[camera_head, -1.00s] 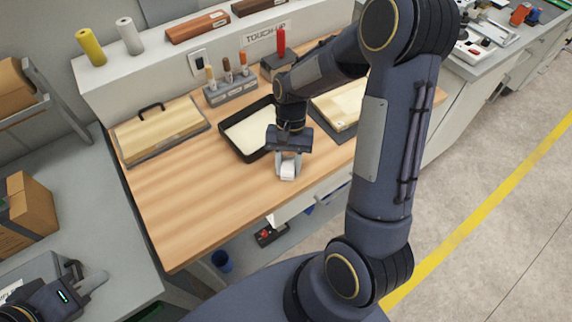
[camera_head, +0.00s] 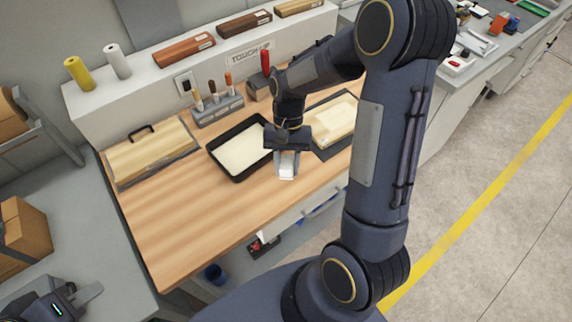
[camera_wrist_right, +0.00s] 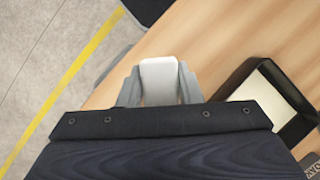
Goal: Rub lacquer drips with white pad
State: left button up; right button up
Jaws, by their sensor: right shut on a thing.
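My right gripper (camera_head: 286,168) is shut on a white pad (camera_head: 286,171) above the wooden bench top (camera_head: 190,220), near its front edge. The pad also shows between the fingers in the right wrist view (camera_wrist_right: 159,80). A pale wooden panel (camera_head: 335,121) lies on a dark mat (camera_head: 322,147) to the right of the gripper, partly hidden by my arm. I cannot make out drips on it. My left gripper (camera_head: 88,294) is at the bottom left, over the grey surface, and partly cut off; its jaw opening is unclear.
A black tray with pale contents (camera_head: 213,152) sits just left of the right gripper. A handled wooden board (camera_head: 150,155) lies at the far left. A grey holder (camera_head: 217,111) with several tools stands behind. The bench's front left is clear.

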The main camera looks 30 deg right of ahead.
jog(key=shift+r+p, duration=0.6)
jog(key=shift+r, duration=0.65)
